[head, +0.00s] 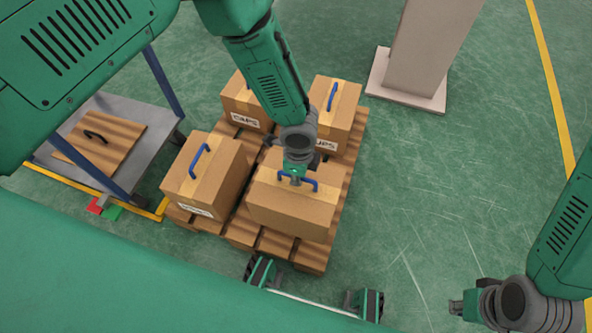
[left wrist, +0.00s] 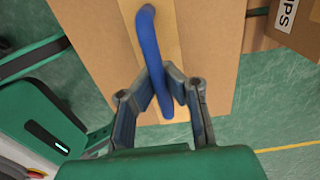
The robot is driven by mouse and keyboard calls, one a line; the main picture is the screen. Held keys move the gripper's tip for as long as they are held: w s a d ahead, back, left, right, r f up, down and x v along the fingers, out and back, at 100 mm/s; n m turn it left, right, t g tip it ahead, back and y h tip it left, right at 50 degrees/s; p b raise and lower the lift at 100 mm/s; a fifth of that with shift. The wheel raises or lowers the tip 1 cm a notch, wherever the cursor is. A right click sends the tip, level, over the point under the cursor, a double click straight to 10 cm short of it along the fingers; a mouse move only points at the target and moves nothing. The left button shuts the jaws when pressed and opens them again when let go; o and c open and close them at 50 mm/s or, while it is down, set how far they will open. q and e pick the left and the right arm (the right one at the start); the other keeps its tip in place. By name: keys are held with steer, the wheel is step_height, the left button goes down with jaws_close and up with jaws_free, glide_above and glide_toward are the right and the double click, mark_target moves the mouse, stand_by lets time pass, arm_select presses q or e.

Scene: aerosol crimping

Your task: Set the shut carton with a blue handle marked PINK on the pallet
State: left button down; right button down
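A shut carton with a blue handle (head: 290,213) is at the front right of the wooden pallet (head: 312,258). No label shows on its visible sides, so I cannot read PINK. My left gripper (head: 296,178) reaches down onto it from above. In the left wrist view my left gripper (left wrist: 160,85) has its two fingers closed in on both sides of the blue handle (left wrist: 150,45), above the carton top (left wrist: 95,35). I cannot tell whether the carton rests on the boards or hangs just above. My right gripper (head: 462,307) is far off at the lower right, its fingers too small to judge.
Three other blue-handled cartons stand on the pallet: front left (head: 205,175), back left (head: 240,103) and back right (head: 335,108). A grey cart (head: 120,105) with a brown slatted board is at the left. A pale pillar (head: 425,50) stands behind. Floor right of the pallet is clear.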

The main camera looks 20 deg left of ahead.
mark_target(298, 188)
arm_select(q)
step_height(298, 188, down, 6)
steer(key=shift+r+b, duration=0.1)
steer(key=shift+b, duration=1.05)
steer(key=shift+w+r, duration=0.1)
steer(key=c, duration=1.7)
jaws_free()
step_height(298, 188, up, 12)
steer(key=p, duration=0.5)
